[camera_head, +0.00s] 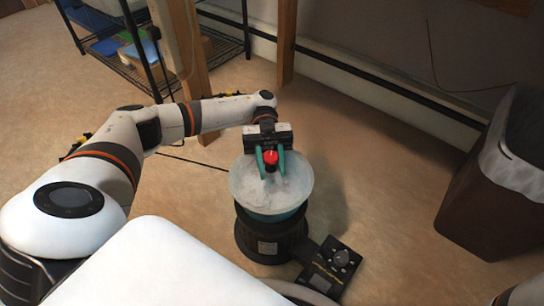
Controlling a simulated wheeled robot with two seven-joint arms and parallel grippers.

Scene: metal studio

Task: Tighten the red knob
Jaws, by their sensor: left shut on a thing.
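The red knob (270,157) sits over the middle of a pale, cloudy bowl-like top (290,188) on a dark round base (262,240). My left gripper (270,168) reaches in from the upper left, with its green fingers on either side of the knob. It is shut on the knob. The knob's lower part and what it is fixed to are partly hidden by the fingers. My right gripper is not in view.
A black control box (331,268) with a round dial lies at the base's lower right. A brown bin (490,205) with a white liner stands at the right. A wire shelf (135,60) and wooden posts (178,50) stand behind. The floor between is mostly clear.

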